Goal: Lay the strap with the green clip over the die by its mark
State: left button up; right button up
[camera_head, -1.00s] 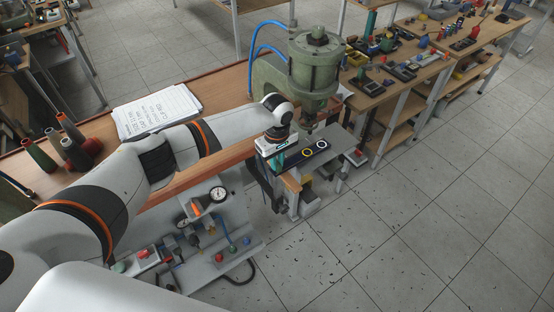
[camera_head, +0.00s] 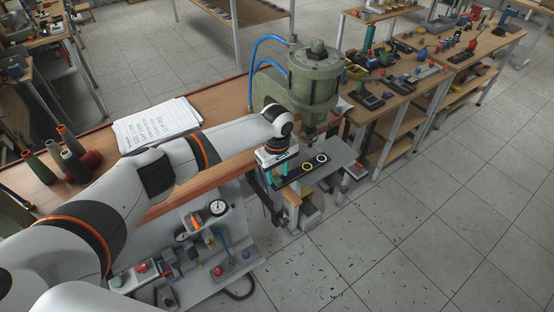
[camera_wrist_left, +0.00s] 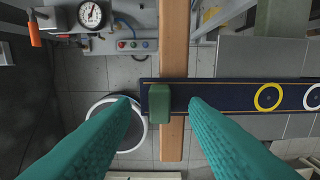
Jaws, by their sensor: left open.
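A dark blue strap (camera_wrist_left: 225,96) runs left to right in the left wrist view, with a yellow ring mark and a white ring mark near its right end. Its green clip (camera_wrist_left: 159,103) is at the left end, over a wooden bar. The strap (camera_head: 289,181) also shows in the head view, below the press. My left gripper (camera_wrist_left: 160,100) is open, its teal fingertips on either side of the clip with gaps. In the head view the gripper (camera_head: 271,178) is over the strap's near end. I cannot make out the die for certain. My right gripper is not in view.
A green press (camera_head: 314,77) with blue hoses stands just beyond the gripper. A paper pad (camera_head: 157,124) and several spools (camera_head: 66,150) are on the bench. A gauge panel (camera_head: 224,238) is below. Tool tables stand to the right, with open floor in front.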

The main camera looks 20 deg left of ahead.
pick_arm(q)
notch_tip(320, 180, up, 11)
jog(key=b, duration=0.3)
jog(key=s+d+f+m+t+h, duration=0.1)
jog(key=s+d+f+m, duration=0.3)
jog(key=s+f, duration=0.3)
jog(key=s+d+f+m+h, duration=0.2)
jog(key=s+d+f+m, duration=0.3)
jog(key=s, duration=0.3)
jog(key=s+a+f+m+t+y, duration=0.1)
jog(key=s+a+m, duration=0.1)
jog(key=s+a, duration=0.55)
jog(key=s+a+m+t+y, duration=0.15)
jog(key=s+a, duration=0.35)
jog(key=s, duration=0.6)
notch_tip(320, 180, down, 31)
jog(key=g+b, duration=0.1)
jog(key=b, duration=0.4)
jog(key=s+a+f+b, duration=0.1)
jog(key=s+f+b, duration=0.1)
jog(key=s+f, duration=0.7)
jog(key=s+a+f+g+b, duration=0.1)
jog(key=s+a+f+b, duration=0.1)
jog(key=s+f, duration=0.6)
notch_tip(320, 180, down, 5)
jog(key=shift+s+f+b, duration=0.1)
jog(key=shift+s+b, duration=0.25)
jog(key=shift+b, duration=0.3)
